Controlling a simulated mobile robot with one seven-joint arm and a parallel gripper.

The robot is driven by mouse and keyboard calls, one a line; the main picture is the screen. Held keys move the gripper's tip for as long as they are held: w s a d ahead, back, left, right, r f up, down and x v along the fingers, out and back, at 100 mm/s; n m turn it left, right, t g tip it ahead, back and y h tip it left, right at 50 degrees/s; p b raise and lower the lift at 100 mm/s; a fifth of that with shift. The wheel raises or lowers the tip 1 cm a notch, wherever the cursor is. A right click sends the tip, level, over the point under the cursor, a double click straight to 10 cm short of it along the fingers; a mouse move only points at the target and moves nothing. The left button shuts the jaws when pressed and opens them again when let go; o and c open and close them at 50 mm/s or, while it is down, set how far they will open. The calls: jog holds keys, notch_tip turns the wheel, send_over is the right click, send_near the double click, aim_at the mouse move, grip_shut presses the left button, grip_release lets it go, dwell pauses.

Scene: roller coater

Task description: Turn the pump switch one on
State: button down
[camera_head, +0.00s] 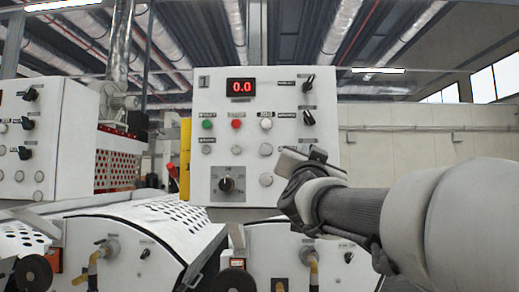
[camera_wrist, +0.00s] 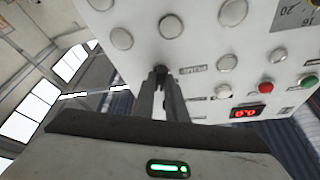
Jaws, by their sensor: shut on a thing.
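The white control panel (camera_head: 265,90) carries a red 0.0 display, coloured buttons and black rotary switches. Two black switches show in its right column, an upper one (camera_head: 308,83) and a middle one (camera_head: 309,118). My gripper (camera_head: 318,154) is at the panel just below them and hides what lies behind it. In the wrist view, the panel (camera_wrist: 200,40) appears upside down. There my gripper fingers (camera_wrist: 161,85) are shut on a small dark switch (camera_wrist: 160,69) beside a label, level with a white button (camera_wrist: 228,61). The switch is mostly hidden, and the labels are too small to read.
A large selector knob (camera_head: 226,184) sits low on the panel. A similar panel (camera_head: 60,140) stands at left. Below are machine housings with a perforated cover (camera_head: 165,222) and yellow-handled valves (camera_head: 93,265). The space right of the panel is open, apart from my arm.

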jog(key=shift+m+g+h+p, duration=0.3)
jog(key=shift+m+p, duration=0.05)
jog(key=shift+m, duration=0.55)
jog(key=c, duration=1.8)
grip_release()
